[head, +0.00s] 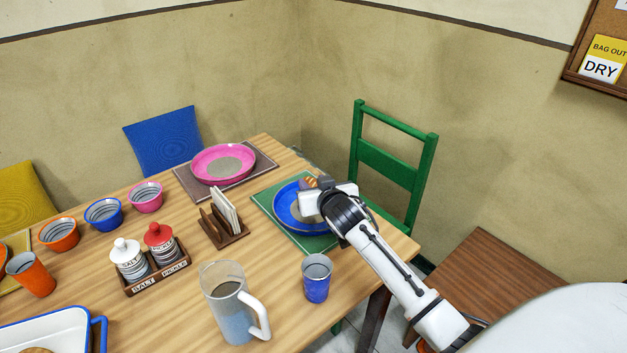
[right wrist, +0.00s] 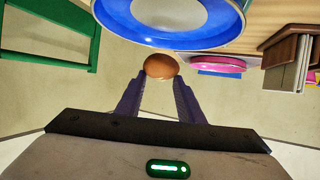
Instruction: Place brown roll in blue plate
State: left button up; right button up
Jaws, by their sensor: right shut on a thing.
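The blue plate (head: 283,212) lies on a green placemat at the right end of the table. It also shows at the top of the right wrist view (right wrist: 120,32). My right gripper (head: 316,184) is over the plate's far right part in the head view and partly hides it. In the right wrist view my right gripper (right wrist: 160,88) is shut on the brown roll (right wrist: 161,66), held between its fingertips. In the head view only a small part of the roll (head: 309,184) shows beside the gripper. My left gripper is not in view.
A blue cup (head: 317,279) and a pitcher (head: 232,312) stand near the table's front edge. A napkin holder (head: 222,233) is left of the plate. A pink plate (head: 223,163) lies behind. A green chair (head: 393,163) stands close at the right.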

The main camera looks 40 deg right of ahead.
notch_tip(320, 180, down, 5)
jog(key=b, duration=0.4)
jog(key=shift+r, duration=0.1)
jog(key=shift+f+b, duration=0.3)
jog(key=shift+f, duration=0.25)
jog(key=shift+b, duration=0.3)
jog(key=o, duration=1.1)
jog(key=shift+f, duration=0.1)
jog(key=shift+o, duration=0.2)
